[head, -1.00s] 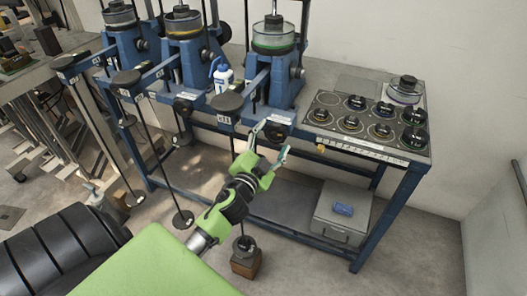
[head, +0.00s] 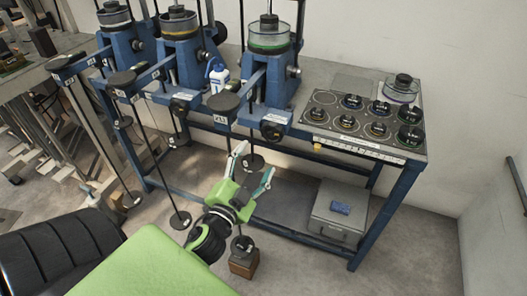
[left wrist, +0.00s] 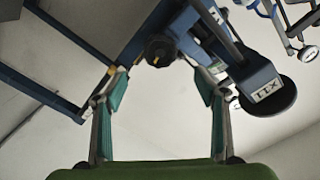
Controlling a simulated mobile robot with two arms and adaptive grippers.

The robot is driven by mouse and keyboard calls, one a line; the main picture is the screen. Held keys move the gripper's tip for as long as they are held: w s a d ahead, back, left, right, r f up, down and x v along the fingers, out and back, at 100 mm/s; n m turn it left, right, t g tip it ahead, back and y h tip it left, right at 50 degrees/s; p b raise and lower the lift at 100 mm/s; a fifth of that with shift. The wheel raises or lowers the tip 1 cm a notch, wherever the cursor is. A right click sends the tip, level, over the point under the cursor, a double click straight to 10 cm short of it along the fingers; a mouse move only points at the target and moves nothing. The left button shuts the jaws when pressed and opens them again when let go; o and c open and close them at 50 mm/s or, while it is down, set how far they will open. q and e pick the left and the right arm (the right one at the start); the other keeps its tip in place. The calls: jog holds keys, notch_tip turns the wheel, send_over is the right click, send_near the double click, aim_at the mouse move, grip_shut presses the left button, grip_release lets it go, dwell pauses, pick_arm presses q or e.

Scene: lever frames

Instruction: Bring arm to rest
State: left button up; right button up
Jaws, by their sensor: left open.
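My left gripper (head: 252,168) is green and black, with open, empty fingers. In the head view it is in front of the blue bench, below the right-hand lever frame (head: 266,85), apart from anything I can see. In the left wrist view the two fingers (left wrist: 160,90) stand wide apart. Beyond them show the underside of the blue frame, a dark knob (left wrist: 160,50) and a round dark pad with a white label (left wrist: 268,92). My right gripper is not in view.
A weight hanger on a brown block (head: 244,262) stands on the floor just below my left gripper. A grey box (head: 338,215) with a blue item sits on the lower shelf. Weights in a panel (head: 340,120) lie on the bench. Hanging rods (head: 165,170) stand to the left.

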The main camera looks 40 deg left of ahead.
pick_arm(q)
jog(key=s+d+f+n+g+h, duration=0.1)
jog(key=d+f+g, duration=0.1)
jog(key=f, duration=0.9)
jog(key=s+d+f+g+h, duration=0.1)
jog(key=d+f+g, duration=0.15)
jog(key=f, duration=0.95)
jog(key=s+d+f+n+g+h, duration=0.15)
jog(key=s+f, duration=0.25)
jog(key=f, duration=0.4)
jog(key=s+d+f+g, duration=0.25)
jog(key=s+f, duration=0.25)
jog(key=f, duration=0.4)
jog(key=s+f+g, duration=0.2)
jog(key=s+f, duration=0.3)
jog(key=s, duration=0.4)
jog(key=s+d+f+g, duration=0.1)
jog(key=s+f+g, duration=0.2)
jog(key=s+f, duration=0.3)
jog(key=s+d+f+n+g, duration=0.1)
jog(key=s+f+g, duration=0.2)
jog(key=s, duration=1)
notch_tip(320, 180, down, 3)
jog(key=shift+s+d+f+h+p, duration=0.15)
jog(key=shift+s+d+h+p, duration=0.1)
jog(key=shift+s+h+p, duration=0.15)
